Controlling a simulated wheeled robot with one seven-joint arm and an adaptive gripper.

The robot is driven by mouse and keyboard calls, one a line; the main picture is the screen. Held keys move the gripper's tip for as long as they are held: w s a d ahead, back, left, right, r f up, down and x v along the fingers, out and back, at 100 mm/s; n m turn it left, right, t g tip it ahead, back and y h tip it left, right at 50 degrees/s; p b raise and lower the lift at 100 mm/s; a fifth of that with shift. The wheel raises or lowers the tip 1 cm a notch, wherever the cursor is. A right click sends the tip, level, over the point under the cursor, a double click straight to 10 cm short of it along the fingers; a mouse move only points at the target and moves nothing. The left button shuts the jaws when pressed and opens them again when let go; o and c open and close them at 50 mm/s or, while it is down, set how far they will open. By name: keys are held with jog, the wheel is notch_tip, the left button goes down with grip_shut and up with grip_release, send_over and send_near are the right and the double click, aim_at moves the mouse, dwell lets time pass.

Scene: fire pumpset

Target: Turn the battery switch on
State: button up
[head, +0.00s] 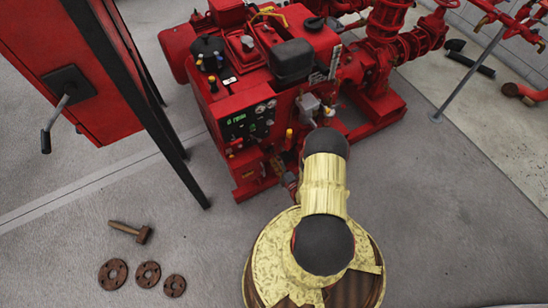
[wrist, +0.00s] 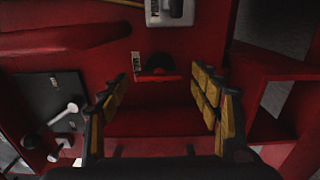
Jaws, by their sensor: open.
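The red pumpset (head: 265,75) stands ahead in the head view, with its dark control panel (head: 250,122) facing me. My gripper (wrist: 160,82) is open in the wrist view, its yellow-padded fingers apart with nothing held between them. Past the fingertips, on a red face, is a small dark and red rounded part (wrist: 156,68), possibly the battery switch, with a pale label (wrist: 137,62) beside it. It lies between the fingers in the picture; I see no contact. In the head view my arm hides the gripper and this part of the pumpset.
A dark plate with pale levers (wrist: 66,115) is left in the wrist view; red bars and frame (wrist: 270,128) are right. In the head view, a red cabinet with a lever (head: 60,105) stands left. Rusty flanges (head: 148,274) and a bolt (head: 130,231) lie on the floor.

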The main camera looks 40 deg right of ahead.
jog(key=v, duration=1.1)
jog(key=shift+a, duration=0.1)
